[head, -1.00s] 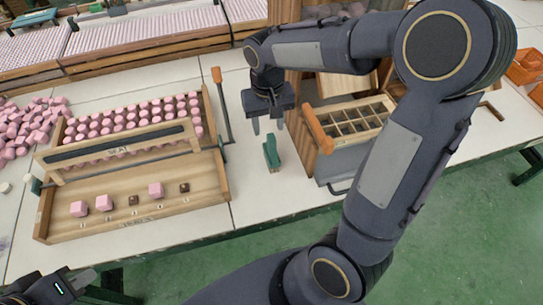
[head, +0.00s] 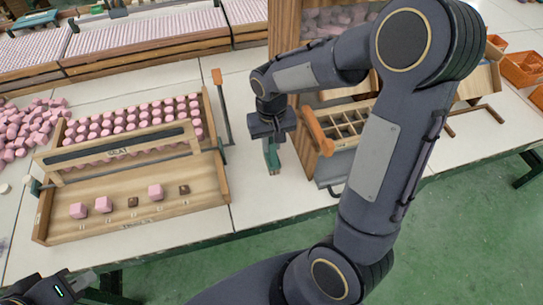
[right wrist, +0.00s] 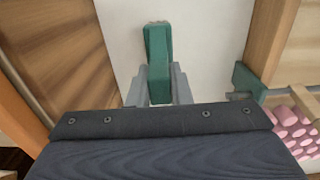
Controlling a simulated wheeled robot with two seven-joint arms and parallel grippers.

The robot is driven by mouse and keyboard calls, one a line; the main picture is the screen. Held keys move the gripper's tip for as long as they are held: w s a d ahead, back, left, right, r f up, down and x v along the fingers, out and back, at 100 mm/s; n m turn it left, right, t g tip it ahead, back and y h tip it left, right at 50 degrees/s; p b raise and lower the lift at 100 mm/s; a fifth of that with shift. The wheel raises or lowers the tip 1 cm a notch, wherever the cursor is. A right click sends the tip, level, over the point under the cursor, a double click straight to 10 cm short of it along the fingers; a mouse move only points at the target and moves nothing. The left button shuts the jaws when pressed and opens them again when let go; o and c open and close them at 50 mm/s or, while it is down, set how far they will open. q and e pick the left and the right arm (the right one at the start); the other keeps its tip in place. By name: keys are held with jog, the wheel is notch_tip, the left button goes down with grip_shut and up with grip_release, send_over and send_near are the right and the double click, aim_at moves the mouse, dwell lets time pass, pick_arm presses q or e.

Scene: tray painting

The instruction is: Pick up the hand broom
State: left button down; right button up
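The hand broom (head: 272,160) is the small green piece standing on the white table, between the wooden seat tray and the compartment box. My right gripper (head: 272,142) is right above it, pointing down. In the right wrist view, the green broom (right wrist: 157,45) is between the two grey fingers (right wrist: 159,88), which are close against both sides. The gripper appears shut on it, and the broom still seems to be at the table. The broom's lower part is hard to make out. My left gripper (head: 78,284) is at the lower left corner, away from the broom; its fingers are only partly clear.
The seat tray (head: 180,212) with pink and brown cubes is to the left. A rod with an orange handle (head: 217,77) stands beside it. The wooden compartment box (head: 318,140) is close on the right. The table's front edge (head: 250,230) is near.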

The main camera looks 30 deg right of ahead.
grip_shut()
jog(key=shift+r, duration=0.1)
jog(key=shift+r, duration=0.45)
notch_tip(320, 180, up, 3)
jog(key=shift+a+f, duration=0.1)
jog(key=shift+f, duration=0.1)
jog(key=s+a+r, duration=0.4)
jog(key=a+r, duration=0.5)
jog(key=a, duration=0.4)
jog(key=shift+a+r, duration=0.15)
jog(key=shift+r, duration=0.05)
